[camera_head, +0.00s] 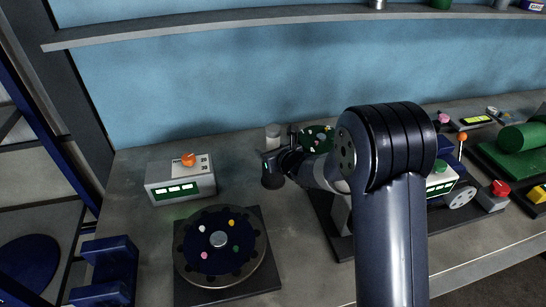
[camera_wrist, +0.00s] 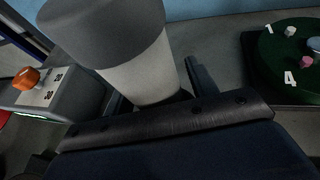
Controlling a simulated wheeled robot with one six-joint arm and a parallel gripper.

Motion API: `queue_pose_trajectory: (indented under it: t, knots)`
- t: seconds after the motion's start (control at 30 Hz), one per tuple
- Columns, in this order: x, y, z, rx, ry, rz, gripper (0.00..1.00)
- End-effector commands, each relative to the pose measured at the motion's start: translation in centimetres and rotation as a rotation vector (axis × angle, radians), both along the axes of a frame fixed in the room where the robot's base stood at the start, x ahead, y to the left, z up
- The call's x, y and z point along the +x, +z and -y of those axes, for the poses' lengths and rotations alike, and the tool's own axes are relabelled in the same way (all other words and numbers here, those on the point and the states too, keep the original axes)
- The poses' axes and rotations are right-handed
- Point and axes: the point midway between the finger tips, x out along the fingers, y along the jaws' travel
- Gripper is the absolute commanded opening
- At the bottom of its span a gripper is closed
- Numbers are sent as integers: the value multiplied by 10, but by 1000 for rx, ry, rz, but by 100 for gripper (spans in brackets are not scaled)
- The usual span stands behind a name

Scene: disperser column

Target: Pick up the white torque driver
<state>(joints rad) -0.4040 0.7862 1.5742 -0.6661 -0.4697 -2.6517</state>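The white torque driver shows in the wrist view as a thick white cylinder (camera_wrist: 145,78) with a grey cap (camera_wrist: 100,25). It stands between the two fingers of my gripper (camera_wrist: 160,95), with a finger close along each side. Its lower end is hidden behind the gripper body. In the head view the driver (camera_head: 273,132) is a small pale upright shape just behind my gripper (camera_head: 280,153), which is low over the bench. The finger contact is too dark and small to tell whether the fingers press on it.
A grey box with an orange knob (camera_head: 180,180) stands left of my gripper. A dark round disc with coloured pegs (camera_head: 220,245) is in front. A green disc (camera_head: 318,138) is close on the right. A shelf (camera_head: 240,27) runs along the blue wall.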

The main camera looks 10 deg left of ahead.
Motion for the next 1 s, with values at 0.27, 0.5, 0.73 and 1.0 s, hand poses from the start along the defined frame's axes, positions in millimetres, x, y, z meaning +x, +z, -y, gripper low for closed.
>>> queue_pose_trajectory:
  t: [0.27,0.5,0.73,1.0]
  knots:
    - [0,0,0,0,0,0,31]
    - [0,3,0,3,0,4,12]
    - [0,3,0,3,0,4,12]
    - [1,20,-1,5,2,6,12]
